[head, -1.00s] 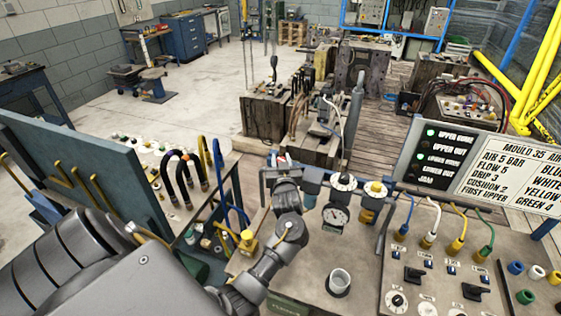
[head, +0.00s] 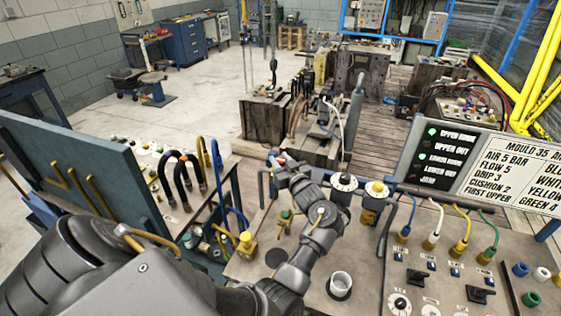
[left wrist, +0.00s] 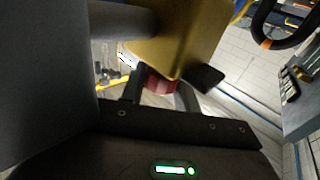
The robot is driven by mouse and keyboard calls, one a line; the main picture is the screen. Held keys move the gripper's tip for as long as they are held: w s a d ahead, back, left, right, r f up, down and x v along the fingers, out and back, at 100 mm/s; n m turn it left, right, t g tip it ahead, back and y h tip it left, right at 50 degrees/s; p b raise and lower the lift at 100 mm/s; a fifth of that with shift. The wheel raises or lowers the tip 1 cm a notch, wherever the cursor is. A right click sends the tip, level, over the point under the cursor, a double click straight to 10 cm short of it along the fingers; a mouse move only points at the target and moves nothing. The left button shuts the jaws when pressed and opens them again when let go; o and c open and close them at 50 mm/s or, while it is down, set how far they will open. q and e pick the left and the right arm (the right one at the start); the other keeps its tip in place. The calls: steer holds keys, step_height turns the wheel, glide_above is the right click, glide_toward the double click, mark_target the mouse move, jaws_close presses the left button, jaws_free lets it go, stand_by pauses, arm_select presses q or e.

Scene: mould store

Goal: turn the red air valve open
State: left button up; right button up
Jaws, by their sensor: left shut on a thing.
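The red air valve (head: 281,157) shows as a small red spot at the left end of the pipe run behind the bench, mostly hidden by my left gripper (head: 285,165). In the left wrist view the valve's dull red handle (left wrist: 160,84) sits between the two dark fingers of the gripper (left wrist: 161,92), which is shut on it. A yellow block (left wrist: 190,35) covers part of the handle's top there. How far the valve is turned cannot be told. My right gripper is not in view.
A blue panel (head: 90,190) and black curved hoses (head: 183,175) are at left.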

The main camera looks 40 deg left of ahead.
arm_select(q)
steer(key=shift+r, duration=0.1)
steer(key=o, duration=0.9)
steer(key=shift+o, duration=0.2)
